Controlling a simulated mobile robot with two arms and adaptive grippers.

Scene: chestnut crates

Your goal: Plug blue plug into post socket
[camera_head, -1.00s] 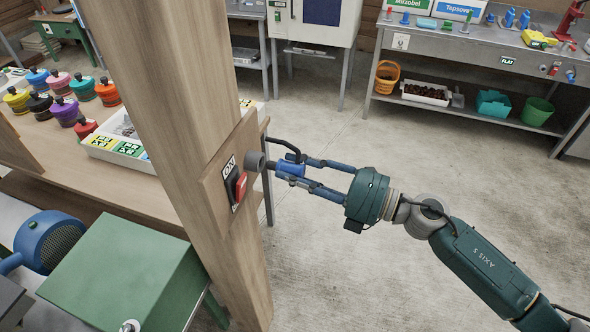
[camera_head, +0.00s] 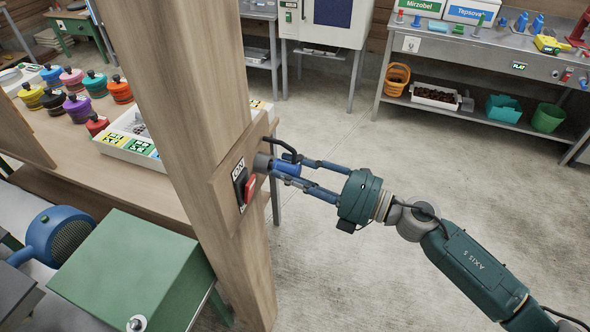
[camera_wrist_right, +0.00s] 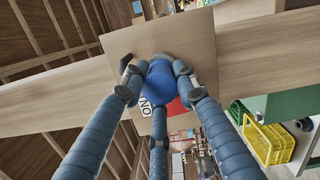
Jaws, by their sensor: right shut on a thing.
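The wooden post (camera_head: 172,95) carries a wooden plate with a grey round socket (camera_head: 263,162) on its side. The blue plug (camera_head: 289,169), with a black cable (camera_head: 284,146) curving off it, is held level at the socket's mouth. My right gripper (camera_head: 287,170) is shut on the blue plug, its blue fingers around the body. The plug's front meets the socket with no clear gap; how deep its prongs sit is hidden. In the right wrist view the blue plug (camera_wrist_right: 162,84) sits between the fingers and covers most of the socket. My left gripper is not in view.
A red and black switch (camera_head: 247,188) sits beside the socket on the plate. A green box (camera_head: 130,265) stands at the lower left. A table with coloured jars (camera_head: 95,82) lies behind the post. The floor right of the post is open.

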